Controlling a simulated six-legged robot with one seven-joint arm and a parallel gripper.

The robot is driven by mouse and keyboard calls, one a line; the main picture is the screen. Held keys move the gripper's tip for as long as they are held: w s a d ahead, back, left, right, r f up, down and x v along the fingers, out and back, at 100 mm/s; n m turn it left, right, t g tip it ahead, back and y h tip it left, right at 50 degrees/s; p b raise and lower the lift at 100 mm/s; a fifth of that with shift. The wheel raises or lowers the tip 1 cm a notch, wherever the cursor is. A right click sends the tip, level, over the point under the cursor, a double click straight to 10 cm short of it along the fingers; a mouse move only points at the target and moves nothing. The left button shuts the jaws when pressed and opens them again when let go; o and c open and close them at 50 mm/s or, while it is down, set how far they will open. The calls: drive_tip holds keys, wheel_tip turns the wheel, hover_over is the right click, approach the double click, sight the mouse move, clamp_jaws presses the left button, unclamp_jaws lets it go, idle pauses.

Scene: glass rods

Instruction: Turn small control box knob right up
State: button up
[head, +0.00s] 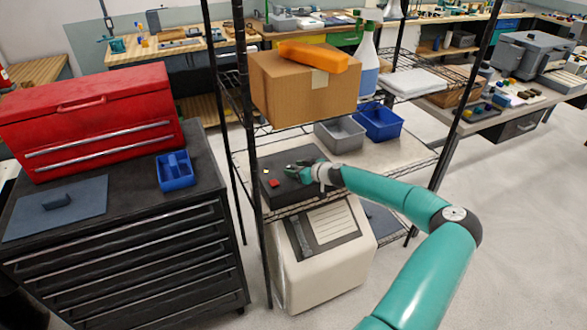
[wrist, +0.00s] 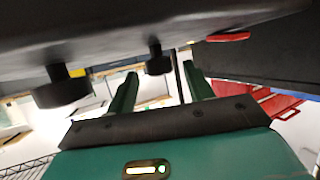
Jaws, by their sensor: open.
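The small control box (head: 287,192) is dark and flat and sits on the middle shelf of the wire rack. My gripper (head: 294,167) is over the box's back part and hides the knobs there. In the wrist view the box face (wrist: 150,28) fills the top, with two dark round knobs, one near the left (wrist: 62,90) and one farther off (wrist: 158,62). My open gripper (wrist: 160,76) shows the farther knob between its fingertips; I cannot tell whether they touch.
A grey bin (head: 338,135) and a blue bin (head: 380,122) stand behind the box on the same shelf. A cardboard box (head: 290,90) with an orange case (head: 318,56) is on the shelf above. Black rack posts (head: 249,110) rise close to the left of my gripper.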

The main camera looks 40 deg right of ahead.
drive_tip(key=shift+w+f, duration=0.25)
drive_tip(key=shift+w, duration=0.4)
drive_tip(key=c, duration=1)
drive_tip(key=shift+a, duration=0.1)
